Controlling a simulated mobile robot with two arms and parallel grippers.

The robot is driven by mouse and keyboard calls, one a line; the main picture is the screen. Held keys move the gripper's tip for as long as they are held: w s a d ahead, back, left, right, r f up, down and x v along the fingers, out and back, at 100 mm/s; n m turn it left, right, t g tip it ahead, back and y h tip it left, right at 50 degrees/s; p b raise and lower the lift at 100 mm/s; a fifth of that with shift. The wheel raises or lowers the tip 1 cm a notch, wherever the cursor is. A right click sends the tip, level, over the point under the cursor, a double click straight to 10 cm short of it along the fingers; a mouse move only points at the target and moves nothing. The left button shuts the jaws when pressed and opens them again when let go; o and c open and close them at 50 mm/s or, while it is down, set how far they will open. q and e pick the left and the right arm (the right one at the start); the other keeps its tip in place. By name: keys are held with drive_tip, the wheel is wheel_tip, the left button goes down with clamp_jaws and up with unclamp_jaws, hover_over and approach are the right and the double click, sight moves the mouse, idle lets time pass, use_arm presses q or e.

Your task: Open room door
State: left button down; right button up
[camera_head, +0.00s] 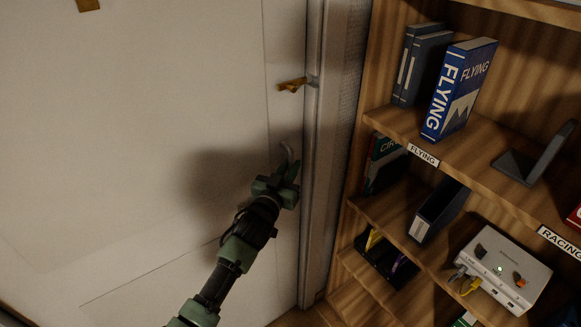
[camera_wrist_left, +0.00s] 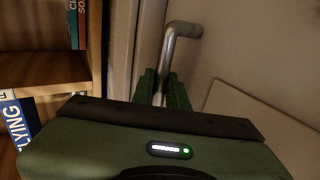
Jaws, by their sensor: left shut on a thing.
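The room door (camera_head: 150,130) is a pale panel filling the left of the head view, and it looks closed against its frame (camera_head: 315,130). A grey metal handle (camera_head: 287,152) sits near the door's right edge; its bent bar also shows in the left wrist view (camera_wrist_left: 182,30). My left gripper (camera_head: 287,172) is at the handle, with its green fingers (camera_wrist_left: 161,88) on either side of the handle's lower part. It is shut on the handle. The gripper body hides part of the handle. My right gripper is not in view.
A wooden bookshelf (camera_head: 440,165) stands right of the door frame, with a blue flying book (camera_head: 458,90), dark binders and a white router box (camera_head: 503,268).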

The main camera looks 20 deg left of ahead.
use_arm(q)
drive_tip(key=shift+f, duration=0.1)
idle(0.4)
drive_tip(key=w+a+n+y+b, duration=0.1)
drive_tip(key=w+a+y+b, duration=0.1)
drive_tip(key=w+a+b, duration=0.3)
drive_tip(key=w+a+n+y+b, duration=0.2)
drive_tip(key=w+a+b, duration=0.3)
drive_tip(key=a, duration=0.7)
drive_tip(key=w+a+n+g+y+b, duration=0.1)
drive_tip(key=w+a+y+b, duration=0.2)
drive_tip(key=w+a+b, duration=0.3)
drive_tip(key=a+b, duration=0.1)
drive_tip(key=a, duration=0.1)
drive_tip(key=shift+a+n, duration=0.35)
drive_tip(key=shift+n, duration=0.05)
drive_tip(key=shift+w, duration=0.1)
drive_tip(key=c, duration=1.7)
unclamp_jaws()
drive_tip(key=v, duration=0.8)
